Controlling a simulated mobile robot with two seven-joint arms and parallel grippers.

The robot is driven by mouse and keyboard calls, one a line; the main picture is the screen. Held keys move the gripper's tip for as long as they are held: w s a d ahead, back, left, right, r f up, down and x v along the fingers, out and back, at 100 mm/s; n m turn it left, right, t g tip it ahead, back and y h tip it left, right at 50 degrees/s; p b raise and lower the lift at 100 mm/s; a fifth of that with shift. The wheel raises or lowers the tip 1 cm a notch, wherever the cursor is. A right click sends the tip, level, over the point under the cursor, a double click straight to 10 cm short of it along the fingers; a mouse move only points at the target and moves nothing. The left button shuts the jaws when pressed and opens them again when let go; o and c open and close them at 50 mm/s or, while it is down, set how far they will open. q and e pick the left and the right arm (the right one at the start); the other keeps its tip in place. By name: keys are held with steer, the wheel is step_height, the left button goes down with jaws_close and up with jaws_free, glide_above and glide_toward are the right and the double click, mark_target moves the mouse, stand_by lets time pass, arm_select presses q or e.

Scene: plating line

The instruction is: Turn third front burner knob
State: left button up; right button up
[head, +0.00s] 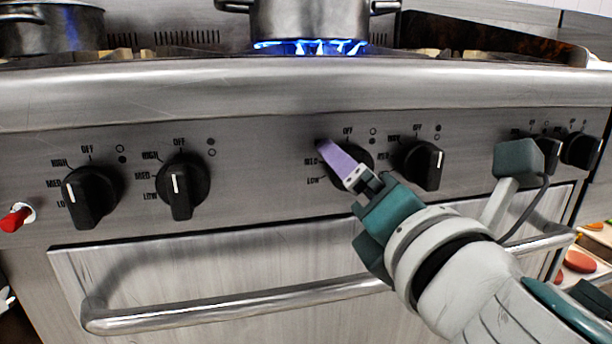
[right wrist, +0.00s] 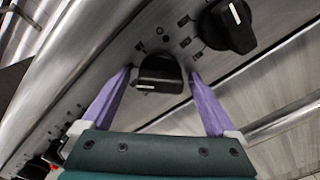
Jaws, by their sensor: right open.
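The third knob from the left (head: 361,157) on the stove's front panel is black and round, partly hidden behind my right gripper (head: 332,152) in the head view. In the right wrist view this knob (right wrist: 160,72) sits between the two purple fingers of my right gripper (right wrist: 161,80), a white line on its lower edge. The fingers are open, one on each side of the knob. I cannot tell whether they touch it. My left gripper is not in view.
Other black knobs stand at left (head: 90,197), (head: 181,186) and close on the right (head: 423,165). A pot (head: 310,18) sits over a lit blue flame (head: 312,47). An oven door handle (head: 230,306) runs below the panel. A red button (head: 15,218) is at far left.

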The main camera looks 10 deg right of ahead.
steer(key=c, duration=1.3)
steer(key=shift+m, duration=0.3)
steer(key=m, duration=0.5)
steer(key=shift+p, duration=0.35)
steer(key=shift+m, duration=1.8)
steer(key=o, duration=1.3)
steer(key=shift+p, duration=0.3)
